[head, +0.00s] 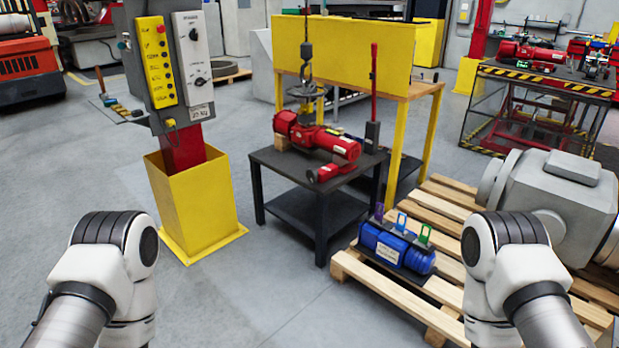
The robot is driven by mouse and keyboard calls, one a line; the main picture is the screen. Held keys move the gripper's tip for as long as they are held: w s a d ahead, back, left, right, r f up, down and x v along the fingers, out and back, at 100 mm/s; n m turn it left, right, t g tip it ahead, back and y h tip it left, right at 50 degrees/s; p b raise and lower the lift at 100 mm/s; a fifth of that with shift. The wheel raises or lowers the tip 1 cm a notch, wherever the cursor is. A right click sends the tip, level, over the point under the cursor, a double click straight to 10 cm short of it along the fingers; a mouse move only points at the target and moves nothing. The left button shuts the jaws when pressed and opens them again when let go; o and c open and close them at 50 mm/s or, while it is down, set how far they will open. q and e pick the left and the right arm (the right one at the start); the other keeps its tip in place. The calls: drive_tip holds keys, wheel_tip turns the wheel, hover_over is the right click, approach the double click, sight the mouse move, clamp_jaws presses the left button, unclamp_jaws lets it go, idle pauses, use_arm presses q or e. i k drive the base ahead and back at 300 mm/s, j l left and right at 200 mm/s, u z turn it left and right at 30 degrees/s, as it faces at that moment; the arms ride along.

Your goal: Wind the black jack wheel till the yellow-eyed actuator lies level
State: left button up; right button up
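A red actuator (322,140) rests on a small black table (275,160) in the middle of the head view. Its body runs down to the right in the picture; I cannot tell how far it is from level. I cannot make out for sure a yellow eye or which wheel is the jack wheel. A blue actuator (394,246) with purple, blue and green tags lies on a wooden pallet. Both my arms show at the bottom, but neither gripper is in view.
A yellow-based control post (197,205) stands left of the table. A yellow-panelled bench (345,52) is behind it, with an upright red lever (374,80) in front. A large grey housing (560,200) sits on the pallet (385,290) at right. Floor before the table is clear.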

sight(311, 175)
drive_tip(key=i+z, duration=0.1)
drive_tip(key=i, duration=0.8)
drive_tip(key=i+j+z, duration=0.1)
drive_tip(key=i, duration=0.8)
drive_tip(key=i+j, duration=0.75)
drive_tip(key=i+l+z, duration=0.05)
